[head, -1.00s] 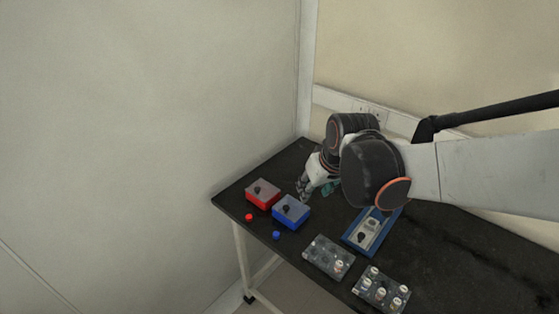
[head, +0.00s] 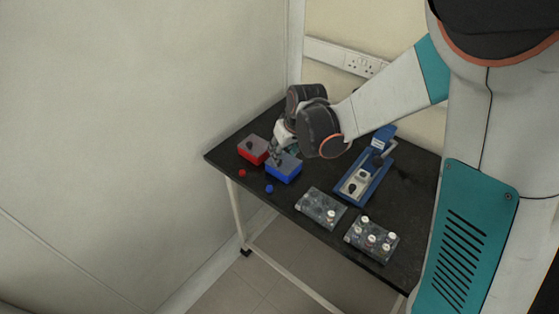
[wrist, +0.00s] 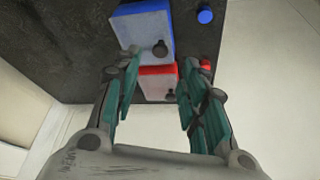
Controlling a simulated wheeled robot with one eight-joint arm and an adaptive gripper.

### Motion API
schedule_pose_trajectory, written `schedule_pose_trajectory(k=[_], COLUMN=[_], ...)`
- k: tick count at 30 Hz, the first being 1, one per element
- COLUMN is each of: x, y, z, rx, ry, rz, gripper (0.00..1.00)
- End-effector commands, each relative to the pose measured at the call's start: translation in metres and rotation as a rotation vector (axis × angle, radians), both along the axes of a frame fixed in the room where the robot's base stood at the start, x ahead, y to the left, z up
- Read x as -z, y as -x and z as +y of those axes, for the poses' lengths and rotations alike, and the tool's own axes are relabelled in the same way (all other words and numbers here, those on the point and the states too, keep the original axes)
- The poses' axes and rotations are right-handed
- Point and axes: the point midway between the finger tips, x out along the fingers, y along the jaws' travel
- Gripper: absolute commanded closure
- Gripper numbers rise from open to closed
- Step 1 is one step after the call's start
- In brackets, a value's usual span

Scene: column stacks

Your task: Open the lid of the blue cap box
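The blue cap box (head: 285,176) stands on the black table with its grey lid (head: 290,161) closed. In the wrist view the blue box (wrist: 125,29) is at the top, and its black lid knob (wrist: 160,48) shows just beyond and between my fingers. My gripper (head: 276,155) is over the left part of the blue box in the head view. My gripper (wrist: 164,72) is open and empty in the wrist view. Whether a finger touches the lid cannot be told.
A red box (head: 252,151) with a grey lid stands just left of the blue one. A red cap (head: 242,173) and a blue cap (head: 269,189) lie in front. A blue device (head: 364,184) and two vial racks (head: 321,208) (head: 371,240) are to the right.

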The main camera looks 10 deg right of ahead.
Motion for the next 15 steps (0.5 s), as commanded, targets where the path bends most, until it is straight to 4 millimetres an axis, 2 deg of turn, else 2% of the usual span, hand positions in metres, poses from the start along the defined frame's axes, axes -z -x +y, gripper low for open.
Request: schedule_pose_trajectory(k=[1,6,15], x=[0.013,0.040,0.061], y=[-0.004,-0.014,-0.023], z=[0.002,0.006,0.009], rx=[0.000,0.000,0.000], ry=[0.000,0.000,0.000], rz=[0.000,0.000,0.000], gripper=[0.61,0.61,0.61])
